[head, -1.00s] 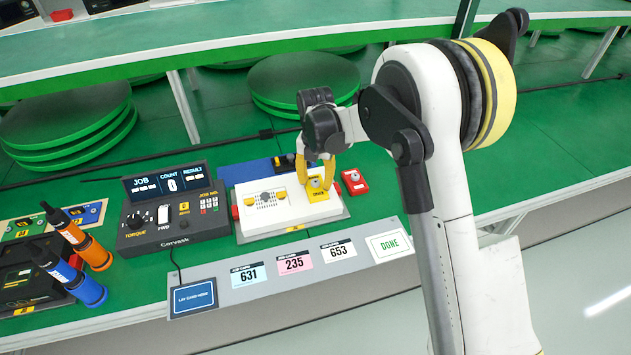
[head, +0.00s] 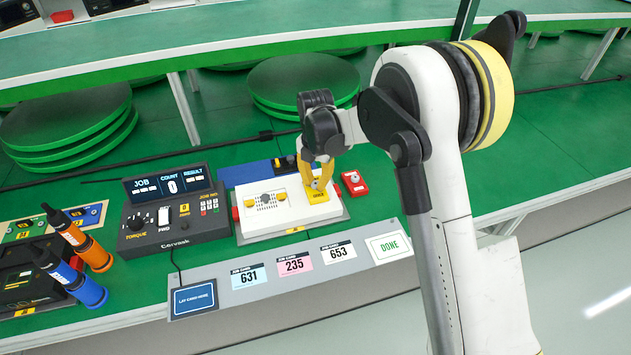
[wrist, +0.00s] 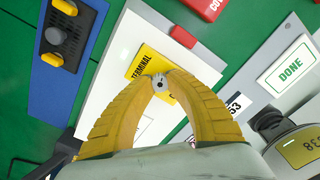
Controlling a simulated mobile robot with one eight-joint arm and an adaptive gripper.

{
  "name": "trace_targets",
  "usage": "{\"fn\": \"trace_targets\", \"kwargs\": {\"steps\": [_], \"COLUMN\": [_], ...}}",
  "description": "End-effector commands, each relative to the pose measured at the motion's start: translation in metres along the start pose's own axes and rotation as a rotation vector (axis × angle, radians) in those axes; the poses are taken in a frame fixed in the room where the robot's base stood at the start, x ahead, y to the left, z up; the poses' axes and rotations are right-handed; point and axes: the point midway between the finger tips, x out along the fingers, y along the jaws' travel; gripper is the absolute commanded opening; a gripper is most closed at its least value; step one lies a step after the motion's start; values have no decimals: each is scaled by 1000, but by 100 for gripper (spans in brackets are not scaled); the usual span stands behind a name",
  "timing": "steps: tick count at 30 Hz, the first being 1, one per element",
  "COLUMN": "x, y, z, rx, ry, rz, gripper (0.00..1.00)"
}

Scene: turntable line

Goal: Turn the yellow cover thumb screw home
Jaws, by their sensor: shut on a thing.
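The yellow cover (head: 320,197) sits on the right end of the white unit (head: 262,225). In the wrist view the cover (wrist: 148,61) shows part of the word "TERMINAL". The grey metal thumb screw (wrist: 162,83) stands at the cover, between the tips of my gripper (wrist: 160,80). The two yellow ribbed fingers are closed on the screw head from both sides. In the head view my gripper (head: 317,183) points down onto the cover, and its fingers mostly hide the screw. How deep the screw sits cannot be told.
A red block (head: 355,183) lies just right of the unit. The torque controller (head: 172,220) stands to the left, with orange (head: 97,255) and blue (head: 90,292) drivers beyond it. A blue mat (head: 240,173) lies behind. Job cards and a DONE card (head: 389,245) lie in front.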

Motion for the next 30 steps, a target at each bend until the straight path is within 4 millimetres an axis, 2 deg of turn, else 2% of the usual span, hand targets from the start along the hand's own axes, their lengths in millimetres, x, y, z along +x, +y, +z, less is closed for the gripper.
{"fn": "trace_targets", "kwargs": {"steps": [30], "x": [0], "y": [0], "z": [0], "rx": [962], "ry": [-1], "rz": [-2], "gripper": [0]}}
